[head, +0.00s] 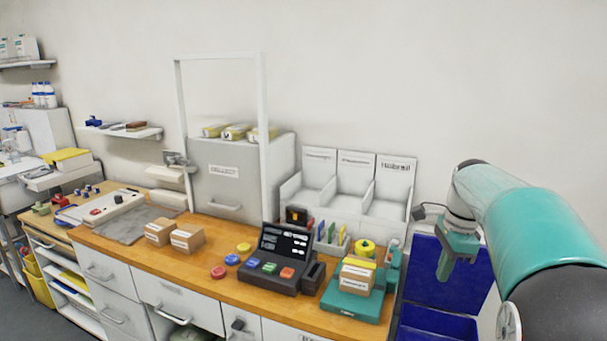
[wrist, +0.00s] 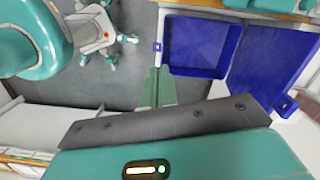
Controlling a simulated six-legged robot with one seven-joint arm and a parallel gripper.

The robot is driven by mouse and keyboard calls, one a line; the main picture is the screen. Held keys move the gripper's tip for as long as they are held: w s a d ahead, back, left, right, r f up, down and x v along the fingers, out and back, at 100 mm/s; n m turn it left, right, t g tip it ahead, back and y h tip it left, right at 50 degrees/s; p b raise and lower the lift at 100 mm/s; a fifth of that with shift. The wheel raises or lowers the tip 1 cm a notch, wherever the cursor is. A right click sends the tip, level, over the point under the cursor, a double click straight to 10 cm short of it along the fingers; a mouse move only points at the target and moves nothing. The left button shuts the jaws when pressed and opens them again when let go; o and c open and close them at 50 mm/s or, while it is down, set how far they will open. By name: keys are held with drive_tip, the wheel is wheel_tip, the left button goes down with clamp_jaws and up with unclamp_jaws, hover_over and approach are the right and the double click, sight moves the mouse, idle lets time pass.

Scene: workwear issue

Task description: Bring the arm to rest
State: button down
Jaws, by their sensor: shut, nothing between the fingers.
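My gripper (head: 459,262) hangs from my teal arm at the right of the head view, pointing down. It is in the air in front of the blue bins and right of the counter's end. Its fingers are shut with nothing between them. In the wrist view the green fingers (wrist: 157,90) show together above the grey floor, left of a blue bin (wrist: 200,45). No object is held.
A wooden counter (head: 205,260) holds a dark terminal (head: 283,262), small cartons (head: 188,237) and a teal scale (head: 352,302) with boxes on it. A blue bin (head: 440,275) stands right of the counter. White compartments (head: 345,205) stand behind.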

drive_tip(key=s+a+r+n+t, duration=0.2)
drive_tip(key=s+a+r+n, duration=0.1)
drive_tip(key=s+a+n, duration=0.65)
drive_tip(key=s+a+f+n+t, duration=0.1)
drive_tip(key=s+a+f+n, duration=0.1)
drive_tip(key=s, duration=0.5)
drive_tip(key=s+a+f+n+t+h, duration=0.1)
drive_tip(key=s+a+f+n+t, duration=0.1)
drive_tip(key=s+n, duration=0.5)
drive_tip(key=shift+s+a+f, duration=0.5)
drive_tip(key=shift+f, duration=0.4)
